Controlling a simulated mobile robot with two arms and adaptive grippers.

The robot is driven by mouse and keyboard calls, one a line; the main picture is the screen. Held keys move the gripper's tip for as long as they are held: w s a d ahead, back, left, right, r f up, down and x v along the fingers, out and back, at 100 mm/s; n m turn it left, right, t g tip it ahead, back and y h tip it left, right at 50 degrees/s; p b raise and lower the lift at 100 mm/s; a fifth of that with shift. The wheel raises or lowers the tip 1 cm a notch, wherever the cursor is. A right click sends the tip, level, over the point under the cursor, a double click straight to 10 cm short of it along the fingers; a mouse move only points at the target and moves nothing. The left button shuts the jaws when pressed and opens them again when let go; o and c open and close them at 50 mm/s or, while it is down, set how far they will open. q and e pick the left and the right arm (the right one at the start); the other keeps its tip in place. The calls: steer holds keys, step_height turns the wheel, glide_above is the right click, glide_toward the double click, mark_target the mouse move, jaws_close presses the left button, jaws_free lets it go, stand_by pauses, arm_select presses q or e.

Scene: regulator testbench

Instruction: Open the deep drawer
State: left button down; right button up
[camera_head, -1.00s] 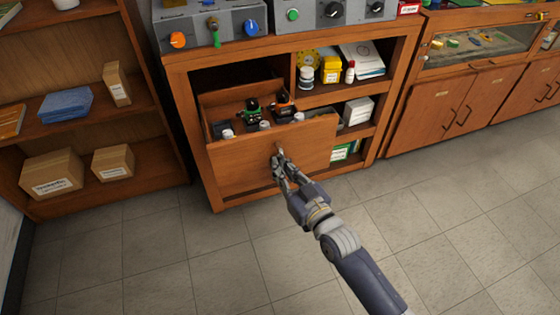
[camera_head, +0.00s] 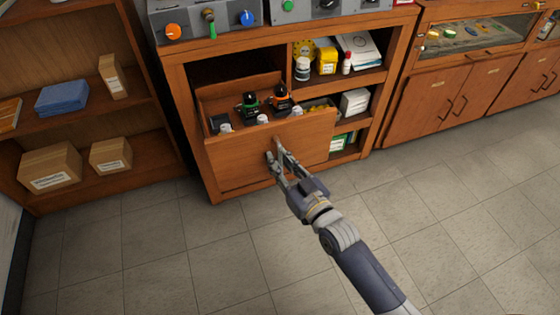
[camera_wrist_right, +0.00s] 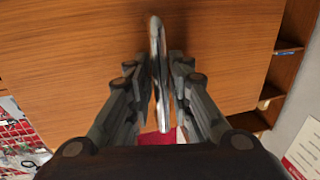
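The deep drawer (camera_head: 232,165) is pulled out of the wooden cabinet, and its contents show from above. Its plain wooden front fills much of the right wrist view (camera_wrist_right: 70,50). A metal bar handle (camera_wrist_right: 158,65) sits on the front. My right gripper (camera_head: 274,150) is at the drawer front with its fingers spread. In the right wrist view, the fingers (camera_wrist_right: 157,75) stand on either side of the handle with small gaps, so they are around it but not clamped. My left gripper is not in view.
A shelf unit with cardboard boxes (camera_head: 48,168) stands left. The tiled floor (camera_head: 160,260) in front is clear.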

steer(key=v, duration=1.2)
stand_by(0.3)
